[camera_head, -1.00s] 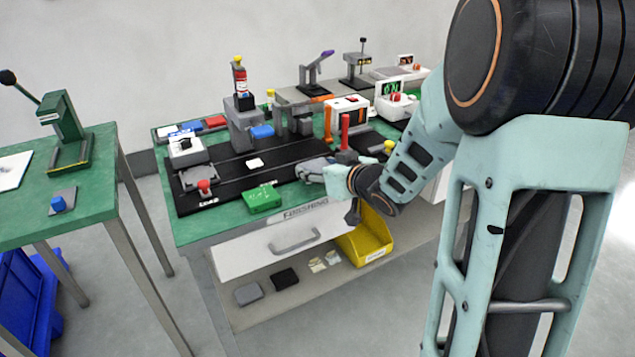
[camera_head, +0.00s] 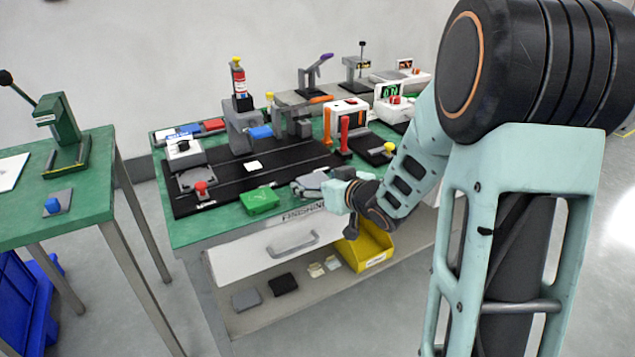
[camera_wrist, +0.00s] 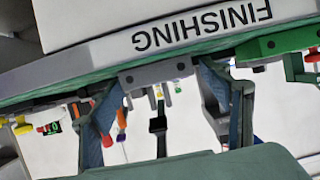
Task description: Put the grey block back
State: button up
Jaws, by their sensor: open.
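A grey block (camera_wrist: 157,73) shows in the wrist view at the green table's front edge, just behind the FINISHING label. It lies between the two spread fingers of my gripper (camera_wrist: 162,95), with gaps on both sides. In the head view my gripper (camera_head: 308,184) is low over the table's front edge, right of a green block (camera_head: 260,200). Its fingers largely blend with the grey block there, so contact cannot be told. A flat grey piece (camera_head: 246,299) also lies on the lower shelf.
A black board (camera_head: 235,178) with a red knob (camera_head: 201,188) lies behind the green block. Red posts, a grey stand and small machines crowd the table's back. A white drawer (camera_head: 262,252) and yellow bin (camera_head: 372,248) are below the front edge.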

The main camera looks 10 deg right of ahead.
jog(key=shift+r, duration=0.3)
jog(key=p+v, duration=0.4)
jog(key=v, duration=0.8)
jog(key=shift+f, duration=0.1)
